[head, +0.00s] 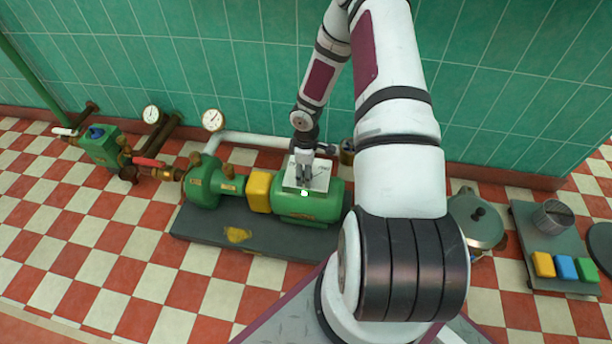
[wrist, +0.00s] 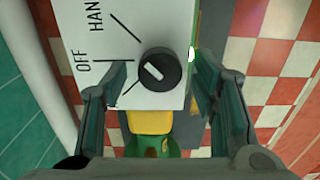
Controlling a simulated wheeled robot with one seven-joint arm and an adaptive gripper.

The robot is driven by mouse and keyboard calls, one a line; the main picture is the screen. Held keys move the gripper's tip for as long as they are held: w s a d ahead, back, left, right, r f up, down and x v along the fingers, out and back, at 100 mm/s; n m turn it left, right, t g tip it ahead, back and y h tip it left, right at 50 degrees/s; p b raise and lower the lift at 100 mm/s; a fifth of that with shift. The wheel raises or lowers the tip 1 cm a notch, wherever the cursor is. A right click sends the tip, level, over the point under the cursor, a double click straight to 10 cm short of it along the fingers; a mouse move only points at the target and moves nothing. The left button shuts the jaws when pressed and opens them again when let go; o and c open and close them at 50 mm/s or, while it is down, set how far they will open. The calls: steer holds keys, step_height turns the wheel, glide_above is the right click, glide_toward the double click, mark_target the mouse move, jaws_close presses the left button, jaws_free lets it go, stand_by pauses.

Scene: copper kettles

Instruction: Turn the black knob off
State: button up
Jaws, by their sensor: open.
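The black knob (wrist: 160,70) sits on a white panel (wrist: 90,30) in the wrist view. Its short white mark slants from upper left to lower right, roughly parallel to the line by the partly cut-off "HAN" label. The "OFF" label and its line lie left of the knob. In the head view the panel (head: 318,182) is on top of the green motor (head: 310,206); the knob is hidden there. My gripper (wrist: 159,76) is open, with one finger on each side of the knob and clear gaps. It also shows above the panel in the head view (head: 304,174).
A yellow coupling (head: 259,191) and green pump (head: 203,182) stand left of the motor on a dark base (head: 237,236). A pot (head: 475,220) is right of my arm. Tiled wall (head: 220,70) behind.

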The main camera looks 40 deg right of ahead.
steer(key=shift+f, duration=0.2)
steer(key=c, duration=1.2)
steer(key=shift+o, duration=0.2)
steer(key=n+p, duration=0.3)
steer(key=shift+r+n, duration=0.15)
steer(key=shift+n, duration=0.25)
steer(key=n+p, duration=0.3)
steer(key=n, duration=0.1)
steer(key=shift+n+p, duration=0.3)
steer(key=shift+n, duration=0.1)
steer(key=o, duration=1.2)
steer(key=shift+c, duration=0.2)
